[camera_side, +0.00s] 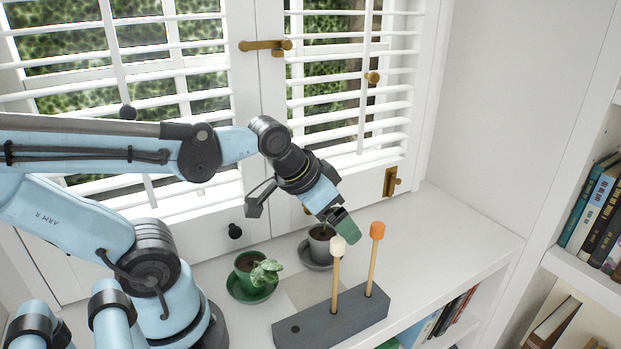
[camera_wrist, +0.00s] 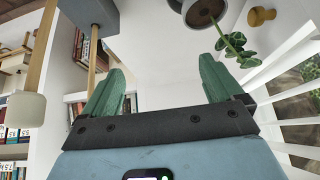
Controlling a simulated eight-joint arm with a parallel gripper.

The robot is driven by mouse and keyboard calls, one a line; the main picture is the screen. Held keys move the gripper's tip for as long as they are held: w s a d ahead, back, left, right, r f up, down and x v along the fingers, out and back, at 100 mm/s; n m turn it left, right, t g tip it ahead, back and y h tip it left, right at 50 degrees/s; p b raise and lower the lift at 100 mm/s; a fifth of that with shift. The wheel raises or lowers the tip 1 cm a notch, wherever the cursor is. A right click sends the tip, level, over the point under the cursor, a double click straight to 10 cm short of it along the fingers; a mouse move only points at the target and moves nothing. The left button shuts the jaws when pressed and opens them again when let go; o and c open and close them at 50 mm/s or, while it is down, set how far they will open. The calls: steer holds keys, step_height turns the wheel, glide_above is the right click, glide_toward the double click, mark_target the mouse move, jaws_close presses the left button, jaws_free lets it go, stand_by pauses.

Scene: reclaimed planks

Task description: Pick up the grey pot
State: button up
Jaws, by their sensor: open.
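The grey pot (camera_side: 319,245), with dark soil in it, stands on a grey saucer (camera_side: 312,262) on the white sill, below the window. In the side view my gripper (camera_side: 343,227) is just right of and above the pot and partly covers it. In the wrist view a grey pot (camera_wrist: 203,12) is cut off at the top edge, with leaves hanging beside it. My gripper (camera_wrist: 160,85) has its two green fingers wide apart there, with only white surface between them. The pot is beyond the fingertips, not between them.
A green pot (camera_side: 247,279) with a leafy plant stands left on a green saucer. A grey block (camera_side: 325,323) in front holds two upright wooden pegs, one white-capped (camera_side: 338,246), one orange-capped (camera_side: 377,231). Shutters (camera_side: 345,117) rise behind; bookshelves (camera_side: 585,265) stand right. The sill's right end is clear.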

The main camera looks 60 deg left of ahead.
steer(key=shift+d+f+t, duration=0.1)
steer(key=shift+d+t, duration=0.2)
steer(key=shift+d, duration=0.1)
steer(key=shift+c, duration=0.2)
steer(key=shift+s+a, duration=0.1)
steer(key=shift+a, duration=0.05)
steer(key=m+g+h, duration=0.1)
steer(key=m+g, duration=0.1)
glide_toward(323, 234)
steer(key=shift+d+x, duration=0.15)
steer(key=shift+x, duration=2.25)
steer(key=shift+d+x, duration=0.1)
steer(key=shift+x, duration=2.35)
steer(key=shift+s, duration=0.15)
steer(key=shift+c, duration=0.2)
steer(key=c, duration=1.4)
